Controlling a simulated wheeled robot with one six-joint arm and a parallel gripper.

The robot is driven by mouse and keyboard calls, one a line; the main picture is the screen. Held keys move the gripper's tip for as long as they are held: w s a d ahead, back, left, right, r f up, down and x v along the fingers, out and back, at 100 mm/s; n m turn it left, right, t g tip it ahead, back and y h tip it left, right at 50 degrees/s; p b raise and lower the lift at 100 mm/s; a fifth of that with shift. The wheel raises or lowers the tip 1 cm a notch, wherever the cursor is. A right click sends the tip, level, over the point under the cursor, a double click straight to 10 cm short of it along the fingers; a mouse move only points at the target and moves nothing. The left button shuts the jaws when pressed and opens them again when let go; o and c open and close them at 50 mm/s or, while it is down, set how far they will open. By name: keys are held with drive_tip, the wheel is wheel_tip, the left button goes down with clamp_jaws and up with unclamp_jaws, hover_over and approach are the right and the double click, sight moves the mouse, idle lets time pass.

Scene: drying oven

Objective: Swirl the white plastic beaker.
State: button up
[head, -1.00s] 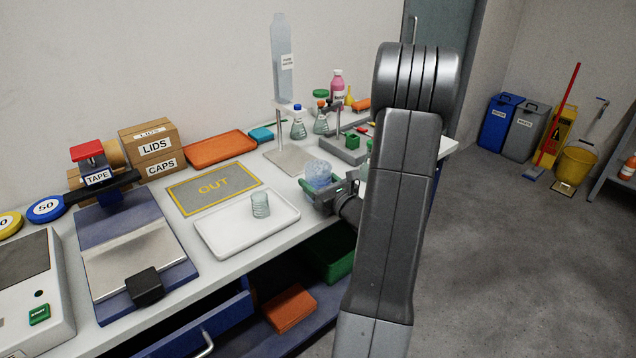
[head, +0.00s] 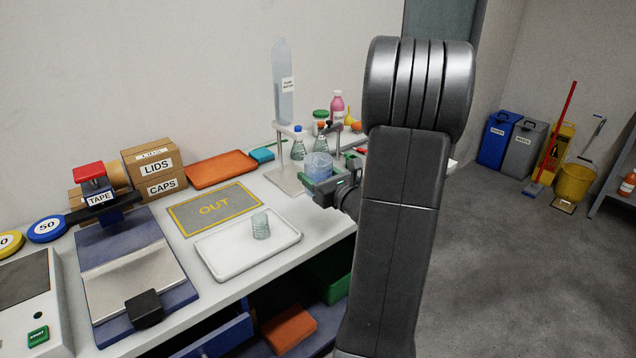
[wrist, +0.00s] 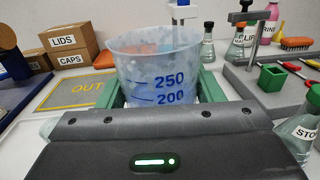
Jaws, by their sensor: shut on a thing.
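The white plastic beaker (wrist: 158,75) is translucent, with blue 250 and 200 marks. In the head view the beaker (head: 318,165) looks bluish and stands above the bench, to the right of the white tray. My gripper (head: 333,184) is shut on it, with green-padded fingers on either side. In the wrist view my gripper (wrist: 160,100) shows a green finger at each side of the beaker, which looks about upright. The beaker's lower part is hidden by the gripper body, and I cannot make out its contents.
A white tray (head: 225,262) with a small glass beaker (head: 261,226) lies to the left, below the OUT mat (head: 182,222). A stand (head: 287,180), flasks (head: 298,147) and a tall bottle (head: 283,75) are close behind the held beaker.

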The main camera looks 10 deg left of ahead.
sight(318, 155)
drive_tip(key=shift+r+p, duration=1.55)
drive_tip(key=shift+r, duration=1.2)
